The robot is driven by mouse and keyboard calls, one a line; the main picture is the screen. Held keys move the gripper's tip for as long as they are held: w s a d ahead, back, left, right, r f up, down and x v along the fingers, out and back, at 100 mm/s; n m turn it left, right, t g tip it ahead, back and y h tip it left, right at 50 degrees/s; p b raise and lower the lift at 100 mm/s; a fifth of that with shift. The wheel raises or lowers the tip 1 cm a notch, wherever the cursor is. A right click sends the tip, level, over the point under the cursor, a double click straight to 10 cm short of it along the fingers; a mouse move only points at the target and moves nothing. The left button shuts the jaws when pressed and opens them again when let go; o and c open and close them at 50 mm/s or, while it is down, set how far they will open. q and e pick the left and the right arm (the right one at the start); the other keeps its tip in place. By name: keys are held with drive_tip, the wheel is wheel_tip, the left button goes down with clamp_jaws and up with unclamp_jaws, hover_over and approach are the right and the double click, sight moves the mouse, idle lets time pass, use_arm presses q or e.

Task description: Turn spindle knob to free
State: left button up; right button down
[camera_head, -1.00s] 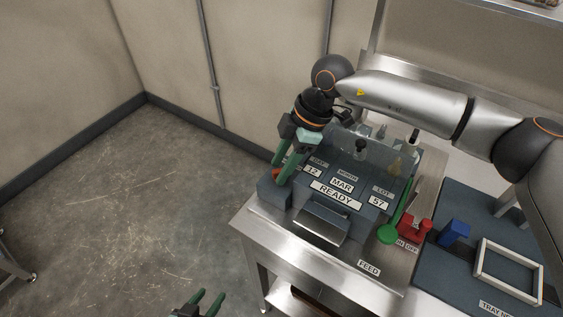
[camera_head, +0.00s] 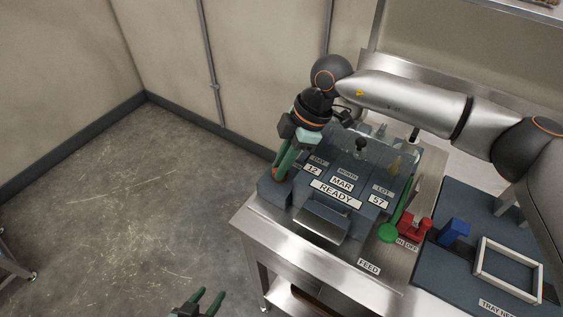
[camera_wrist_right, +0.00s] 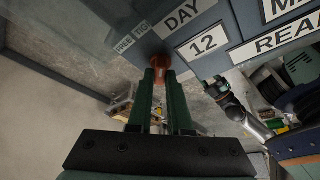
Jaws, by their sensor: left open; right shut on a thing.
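The spindle knob (camera_wrist_right: 160,62) is orange-red and sits at the left end of the grey-blue coding machine (camera_head: 300,215). In the right wrist view it lies between the fingertips of my right gripper (camera_wrist_right: 160,74), which is shut on it. In the head view the right gripper (camera_head: 281,174) comes down on the knob and mostly hides it. A small label reading FREE (camera_wrist_right: 123,44) lies beside the knob, with a second label that I cannot fully read. My left gripper (camera_head: 207,301) is open and empty, low over the floor at the bottom edge.
The machine has DAY 12, MAR, LOT 57 and a READY plate (camera_head: 336,194).

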drive_tip(key=shift+n, duration=0.4)
drive_tip(key=n+g, duration=0.1)
drive_tip(key=n, duration=0.2)
drive_tip(key=shift+w+a+n+g+h, duration=0.1)
drive_tip(key=shift+n+g+h, duration=0.2)
drive_tip(key=shift+g+h, duration=0.1)
drive_tip(key=n+h+b, duration=0.1)
drive_tip(key=n, duration=0.2)
drive_tip(key=shift+n+g, duration=0.3)
drive_tip(key=shift+g, duration=0.1)
drive_tip(key=n+h, duration=0.1)
drive_tip(key=n, duration=0.1)
drive_tip(key=n+g+b, duration=0.1)
drive_tip(key=n, duration=0.2)
drive_tip(key=shift+a+h+b, duration=0.1)
drive_tip(key=shift+h+b, duration=0.2)
drive_tip(key=shift+h, duration=0.1)
drive_tip(key=shift+n+h+b, duration=0.5)
drive_tip(key=shift+n+h, duration=0.4)
drive_tip(key=shift+n, duration=1.6)
drive_tip(key=shift+r, duration=0.1)
drive_tip(key=c, duration=0.8)
unclamp_jaws()
drive_tip(key=shift+c, duration=0.2)
